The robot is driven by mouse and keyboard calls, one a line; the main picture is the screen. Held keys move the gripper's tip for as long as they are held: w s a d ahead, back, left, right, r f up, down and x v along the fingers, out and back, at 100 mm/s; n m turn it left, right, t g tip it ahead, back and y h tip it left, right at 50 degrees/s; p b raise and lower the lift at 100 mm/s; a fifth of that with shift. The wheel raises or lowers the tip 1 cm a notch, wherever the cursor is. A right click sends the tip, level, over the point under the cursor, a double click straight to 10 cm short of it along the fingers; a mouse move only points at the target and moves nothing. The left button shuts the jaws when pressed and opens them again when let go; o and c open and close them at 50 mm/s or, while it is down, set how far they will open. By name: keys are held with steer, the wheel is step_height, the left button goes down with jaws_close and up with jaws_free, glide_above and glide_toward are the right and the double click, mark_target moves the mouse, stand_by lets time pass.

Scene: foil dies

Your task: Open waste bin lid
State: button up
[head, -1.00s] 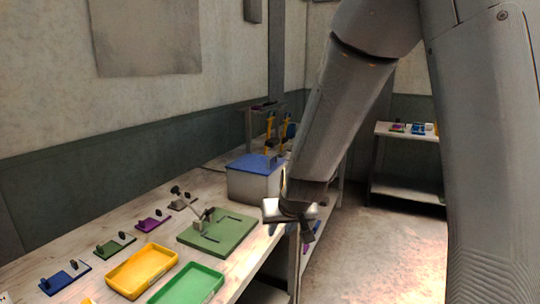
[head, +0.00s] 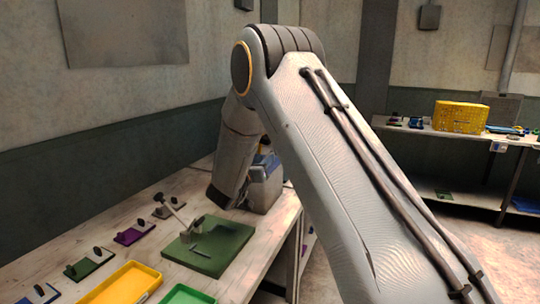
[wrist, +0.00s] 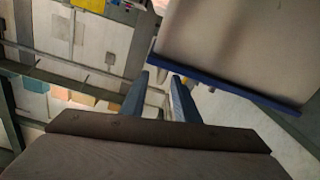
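The waste bin (head: 264,190) is a pale grey box on the left bench, partly hidden behind my arm in the head view. A bit of its blue lid (head: 267,160) shows on top. In the wrist view, a pale bin wall (wrist: 240,45) fills the upper right, and the lid's blue edge (wrist: 225,84) runs along it with no clear gap. My gripper (wrist: 159,78) has two blue fingers standing apart with nothing between them.
A green board (head: 209,245) with a small lever stands in front of the bin. Yellow (head: 122,284) and green (head: 188,295) trays and several small coloured fixtures lie along the bench. A back bench holds a yellow crate (head: 461,117). Floor is open at the right.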

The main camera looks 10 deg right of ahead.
steer(key=shift+p+x, duration=0.6)
steer(key=shift+x, duration=2.1)
jaws_close()
